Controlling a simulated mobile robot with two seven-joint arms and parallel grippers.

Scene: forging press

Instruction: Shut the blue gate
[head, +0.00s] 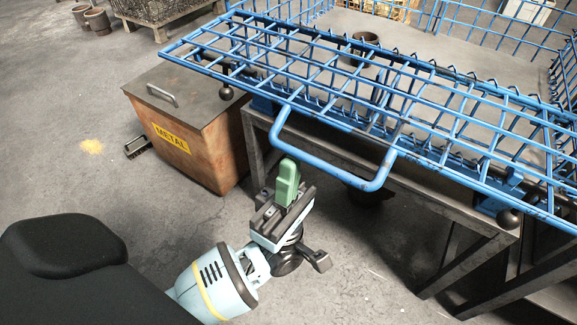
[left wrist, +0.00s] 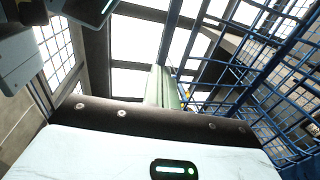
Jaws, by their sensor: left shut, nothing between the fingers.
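The blue gate (head: 330,85) is a wire-mesh panel that juts out nearly level over the front of the press table in the head view. Its thick U-shaped handle (head: 335,170) sticks out from its near edge. My left gripper (head: 289,172) has green fingers, is shut and empty, and stands just left of and below the handle, with no clear contact. In the left wrist view the green fingers (left wrist: 160,85) point up, with blue mesh (left wrist: 245,65) to their right. My right gripper is not in view.
A rusty bin marked METAL (head: 190,125) stands left of the table's dark metal frame (head: 420,205). A brush (head: 138,146) lies on the floor beside it. Blue mesh fencing (head: 480,25) rises behind the table. Open grey floor lies at the left.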

